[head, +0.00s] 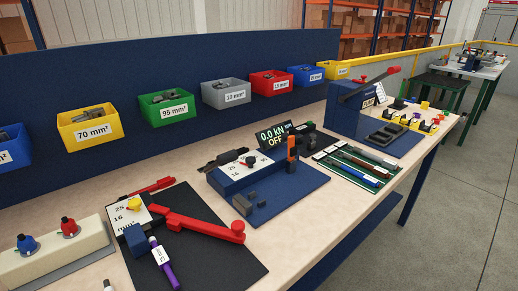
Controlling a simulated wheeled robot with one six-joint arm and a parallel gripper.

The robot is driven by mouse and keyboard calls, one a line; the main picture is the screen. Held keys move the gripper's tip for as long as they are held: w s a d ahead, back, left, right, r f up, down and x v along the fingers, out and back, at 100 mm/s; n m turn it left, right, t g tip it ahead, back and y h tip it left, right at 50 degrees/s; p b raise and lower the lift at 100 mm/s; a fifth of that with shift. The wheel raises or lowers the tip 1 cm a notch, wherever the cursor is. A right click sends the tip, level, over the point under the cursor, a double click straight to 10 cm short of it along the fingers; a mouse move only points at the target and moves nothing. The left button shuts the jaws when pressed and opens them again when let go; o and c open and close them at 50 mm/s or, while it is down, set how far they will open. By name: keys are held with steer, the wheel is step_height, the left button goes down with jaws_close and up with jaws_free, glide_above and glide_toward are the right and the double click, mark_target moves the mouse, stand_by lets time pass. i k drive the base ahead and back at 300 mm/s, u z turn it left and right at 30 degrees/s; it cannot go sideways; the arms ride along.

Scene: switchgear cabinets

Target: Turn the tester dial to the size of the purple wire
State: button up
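The purple wire (165,268) lies at the front on a black mat, with a white label (161,254) whose print is too small to read surely. Its upper end is by a small blue block. The tester (240,178) is a dark blue box in the middle of the bench. Its white top plate bears a black dial (249,161) with small marks around it; its setting cannot be read. A display (274,136) behind it reads "0.0 kN OFF". My gripper is not in view.
A red-handled crimper (200,225) lies on the black mat beside a plate with a yellow knob (134,204) and the numbers 25 and 16. Labelled bins, such as the yellow 70 mm² bin (90,129), line the blue back panel. Wires (355,165) lie on a green tray to the right.

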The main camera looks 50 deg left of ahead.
mark_target(250, 160)
steer(key=u, duration=0.65)
steer(key=i, duration=1)
steer(key=u, duration=0.85)
